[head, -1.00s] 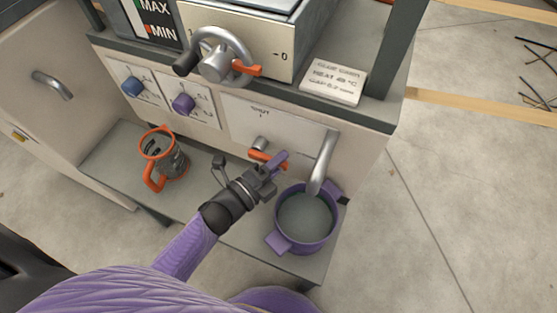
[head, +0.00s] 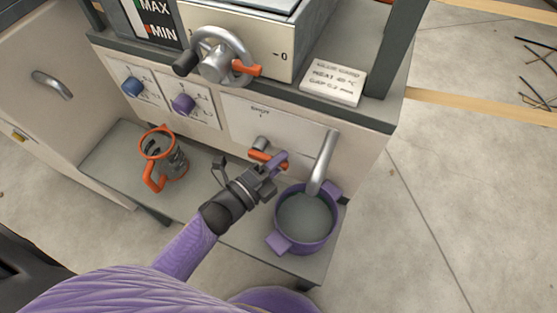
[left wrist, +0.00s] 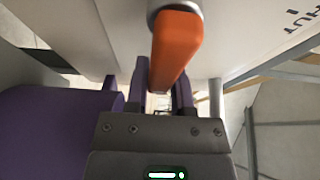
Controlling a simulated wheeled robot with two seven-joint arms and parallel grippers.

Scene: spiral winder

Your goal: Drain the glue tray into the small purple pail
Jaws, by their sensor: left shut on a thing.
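The small purple pail (head: 276,240) stands on the grey shelf under the bent metal drain spout (head: 323,163). Its two handles stick out at the sides, and grey-green glue shows inside. The spout's end is over the pail; I cannot tell whether glue is running. The orange valve lever (head: 258,156) is on the panel left of the spout. My left gripper (head: 275,163) is shut on the lever. In the left wrist view the orange lever (left wrist: 174,45) runs between my fingers (left wrist: 163,85), with the purple pail (left wrist: 50,130) at left. My right gripper is out of view.
An orange-rimmed jug (head: 172,160) stands on the shelf left of my arm.

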